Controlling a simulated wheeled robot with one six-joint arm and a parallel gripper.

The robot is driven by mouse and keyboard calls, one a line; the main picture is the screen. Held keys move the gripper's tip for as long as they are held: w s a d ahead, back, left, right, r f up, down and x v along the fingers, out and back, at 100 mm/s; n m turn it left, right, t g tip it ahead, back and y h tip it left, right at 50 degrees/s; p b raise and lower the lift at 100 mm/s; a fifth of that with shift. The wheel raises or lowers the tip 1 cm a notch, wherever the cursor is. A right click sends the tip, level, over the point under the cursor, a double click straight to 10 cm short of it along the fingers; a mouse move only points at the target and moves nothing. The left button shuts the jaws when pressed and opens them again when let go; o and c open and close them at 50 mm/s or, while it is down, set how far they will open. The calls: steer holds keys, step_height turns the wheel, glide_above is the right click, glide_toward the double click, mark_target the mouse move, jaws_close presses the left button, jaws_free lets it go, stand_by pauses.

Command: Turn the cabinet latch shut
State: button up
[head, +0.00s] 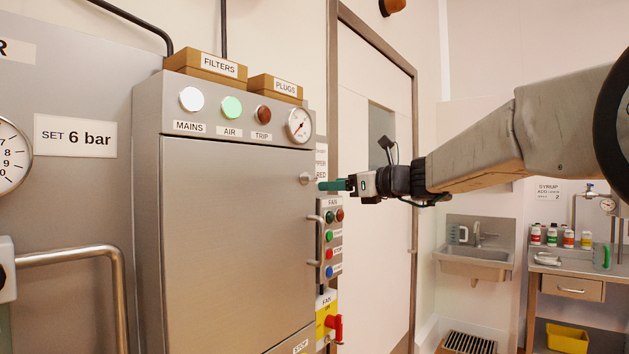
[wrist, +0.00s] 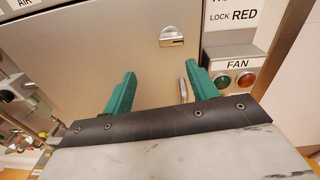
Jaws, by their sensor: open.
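The steel cabinet (head: 235,240) stands at the left centre, and its door looks closed. The small metal latch (head: 306,178) is on the upper right of the door. In the wrist view the latch (wrist: 172,36) shows a round top with a flat bar lying roughly level across it. My gripper (head: 325,185) has green fingers and is just to the right of the latch in the head view. In the wrist view my gripper (wrist: 158,68) is open and empty, with the latch beyond the fingertips, apart from them.
A vertical door handle (head: 315,240) is below the latch. A FAN panel with buttons (head: 331,238) and a red rotary switch (head: 334,327) are on the cabinet's right side. Boxes labelled FILTERS (head: 206,66) and PLUGS (head: 275,88) lie on top. A sink (head: 475,260) is at the back right.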

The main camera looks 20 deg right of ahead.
mark_target(313, 178)
steer(key=shift+m+t, duration=0.4)
steer(key=shift+m, duration=0.3)
steer(key=w+a, duration=0.1)
steer(key=w, duration=0.1)
steer(key=w+a, duration=0.1)
steer(key=w, duration=0.2)
steer(key=w+a+r, duration=0.1)
steer(key=w, duration=0.1)
steer(key=shift+w+a+r, duration=0.1)
steer(key=shift+w+a, duration=0.15)
steer(key=shift+w, duration=0.15)
steer(key=c, duration=1)
